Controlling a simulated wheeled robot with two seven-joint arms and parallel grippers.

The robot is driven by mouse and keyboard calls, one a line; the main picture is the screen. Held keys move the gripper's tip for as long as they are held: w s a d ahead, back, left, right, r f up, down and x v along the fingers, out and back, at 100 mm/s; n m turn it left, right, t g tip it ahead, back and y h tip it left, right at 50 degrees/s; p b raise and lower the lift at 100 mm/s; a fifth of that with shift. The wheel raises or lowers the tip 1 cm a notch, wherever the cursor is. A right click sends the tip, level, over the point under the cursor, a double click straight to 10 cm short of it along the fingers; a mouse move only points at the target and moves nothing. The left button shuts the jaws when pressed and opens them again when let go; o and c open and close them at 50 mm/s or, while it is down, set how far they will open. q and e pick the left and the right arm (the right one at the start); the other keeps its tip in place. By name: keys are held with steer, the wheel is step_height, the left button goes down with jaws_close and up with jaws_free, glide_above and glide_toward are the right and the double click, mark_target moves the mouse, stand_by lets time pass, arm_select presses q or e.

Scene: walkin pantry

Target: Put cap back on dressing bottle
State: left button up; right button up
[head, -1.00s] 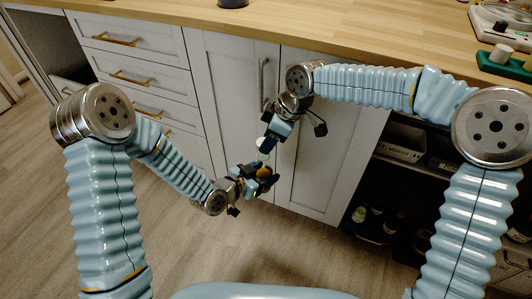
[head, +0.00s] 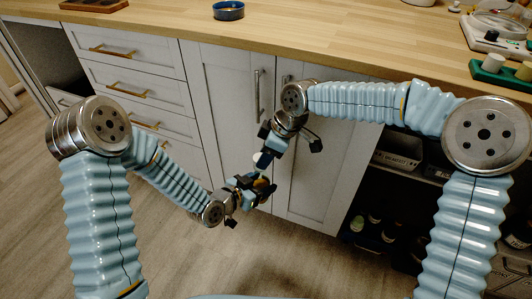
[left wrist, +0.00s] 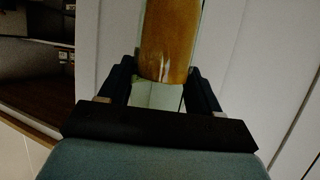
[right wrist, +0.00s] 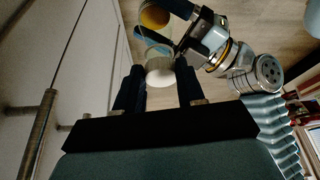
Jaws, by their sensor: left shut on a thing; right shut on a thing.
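My left gripper (head: 258,187) is shut on the dressing bottle (left wrist: 170,40), a clear bottle with amber contents. In the left wrist view the bottle stands between the two fingers, and its far end is cut off. In the head view only a small amber patch (head: 261,183) of it shows. My right gripper (head: 265,158) is just above the left one and shut on the white cap (right wrist: 160,72). In the right wrist view the cap is between the fingertips, close to the bottle (right wrist: 154,17). I cannot tell whether cap and bottle touch.
Both grippers are in front of white cabinet doors (head: 222,110) with bar handles. The wooden counter (head: 330,38) above carries a blue bowl (head: 228,10) and a green tray (head: 498,72). An open dark shelf with bottles (head: 375,220) is at the right. The floor below is clear.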

steer(key=shift+f, duration=0.55)
stand_by(0.4)
